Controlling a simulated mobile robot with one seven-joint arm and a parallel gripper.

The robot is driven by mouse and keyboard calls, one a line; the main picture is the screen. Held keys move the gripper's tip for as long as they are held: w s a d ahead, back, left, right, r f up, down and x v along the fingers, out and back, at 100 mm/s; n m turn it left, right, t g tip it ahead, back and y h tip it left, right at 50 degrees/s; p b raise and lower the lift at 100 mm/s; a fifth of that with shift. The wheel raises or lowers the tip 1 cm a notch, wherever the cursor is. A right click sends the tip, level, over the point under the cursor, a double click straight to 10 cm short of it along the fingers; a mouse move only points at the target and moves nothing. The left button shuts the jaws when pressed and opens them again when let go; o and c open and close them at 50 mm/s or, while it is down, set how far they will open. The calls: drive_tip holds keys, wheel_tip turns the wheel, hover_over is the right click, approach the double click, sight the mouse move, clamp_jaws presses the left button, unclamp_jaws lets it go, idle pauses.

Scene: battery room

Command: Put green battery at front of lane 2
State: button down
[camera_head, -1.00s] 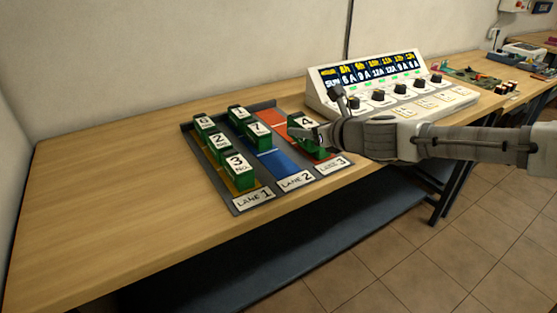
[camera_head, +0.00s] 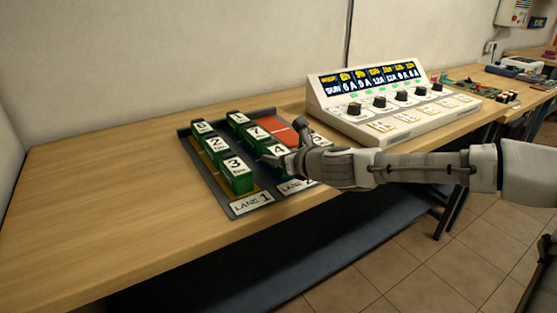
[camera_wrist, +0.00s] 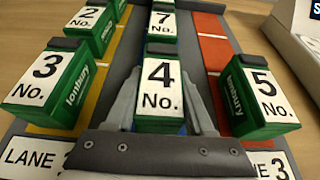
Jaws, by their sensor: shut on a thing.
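My gripper (camera_wrist: 160,112) is shut on green battery No. 4 (camera_wrist: 160,85), with one finger on each side of it. The battery is upright over the front part of blue lane 2, in front of battery No. 7 (camera_wrist: 161,24). I cannot tell whether its base touches the lane. In the head view, battery No. 4 (camera_head: 280,149) shows just left of my gripper (camera_head: 279,157). The lane 2 label (camera_head: 294,186) is partly covered by my gripper.
Lane 1 on the left holds batteries No. 3 (camera_wrist: 50,80), No. 2 (camera_wrist: 93,22) and another behind. Battery No. 5 (camera_wrist: 262,95) stands at the front of red lane 3. A control console (camera_head: 385,100) stands right of the tray (camera_head: 222,203). The table's left part is clear.

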drive_tip(key=shift+r, duration=0.15)
drive_tip(key=shift+c, duration=1.3)
unclamp_jaws()
drive_tip(key=shift+f, duration=0.2)
drive_tip(key=shift+r, duration=0.2)
drive_tip(key=shift+s+d+r, duration=0.1)
drive_tip(key=shift+s+d, duration=0.05)
drive_tip(key=shift+s, duration=0.05)
drive_tip(key=p+v, duration=0.3)
drive_tip(key=v, duration=0.7)
drive_tip(key=shift+p, duration=0.35)
drive_tip(key=shift+s+d+r, duration=0.2)
drive_tip(key=shift+s+d, duration=0.15)
drive_tip(key=shift+s, duration=0.2)
